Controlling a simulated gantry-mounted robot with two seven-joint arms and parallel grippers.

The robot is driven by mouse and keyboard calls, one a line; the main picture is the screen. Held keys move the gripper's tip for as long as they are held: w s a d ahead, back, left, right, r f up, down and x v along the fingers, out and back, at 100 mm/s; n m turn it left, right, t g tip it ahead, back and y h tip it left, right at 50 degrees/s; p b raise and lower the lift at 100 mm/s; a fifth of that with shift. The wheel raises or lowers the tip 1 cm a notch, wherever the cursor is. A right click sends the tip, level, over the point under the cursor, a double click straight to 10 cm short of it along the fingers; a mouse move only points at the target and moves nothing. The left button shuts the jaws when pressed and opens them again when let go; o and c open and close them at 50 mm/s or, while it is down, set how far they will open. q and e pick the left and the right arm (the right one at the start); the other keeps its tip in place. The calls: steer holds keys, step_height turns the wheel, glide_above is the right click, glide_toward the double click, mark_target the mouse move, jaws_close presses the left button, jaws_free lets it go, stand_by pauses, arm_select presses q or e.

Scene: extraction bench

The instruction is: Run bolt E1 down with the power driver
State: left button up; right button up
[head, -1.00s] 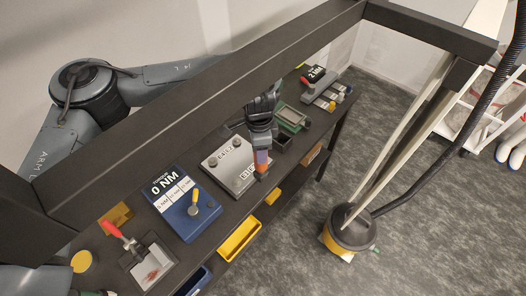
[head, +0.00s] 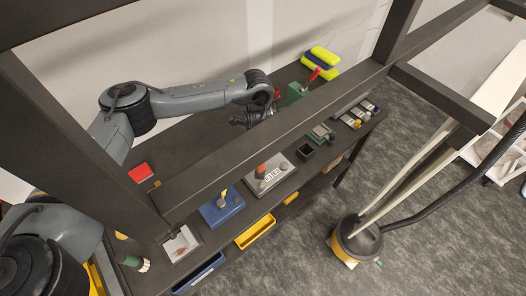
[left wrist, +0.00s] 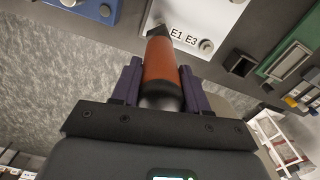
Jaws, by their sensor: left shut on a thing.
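My left gripper (left wrist: 159,78) is shut on the power driver (left wrist: 160,62), an orange cylinder with a dark nose, held between purple fingers. The bolt plate (left wrist: 203,14), pale grey, lies beyond the driver and carries the label E1 E3 (left wrist: 184,37). A round bolt head (left wrist: 207,46) shows by E3. The driver's nose is over the E1 side; bolt E1 itself and any contact are hidden. In the head view the plate (head: 284,172) is on the bench with the orange driver (head: 261,170) above it. My right gripper is not in view.
A blue torque unit (head: 228,209) stands left of the plate. A black box (head: 305,149) and a green-framed device (head: 321,133) stand to its right. A yellow bin (head: 254,233) is below the bench front. A yellow-black vacuum (head: 352,240) stands on the floor.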

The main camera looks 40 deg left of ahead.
mark_target(260, 171)
arm_select(q)
steer(key=shift+r, duration=0.1)
stand_by(0.3)
steer(key=shift+f+b, duration=0.45)
steer(key=shift+f, duration=1)
steer(key=shift+f+b, duration=0.55)
steer(key=shift+f, duration=0.85)
steer(key=shift+p, duration=0.3)
steer(key=shift+w+f, duration=0.1)
steer(key=shift+f, duration=0.05)
steer(key=shift+f, duration=0.15)
steer(key=shift+f+p, duration=0.25)
steer(key=shift+p, duration=0.05)
stand_by(1.0)
stand_by(0.5)
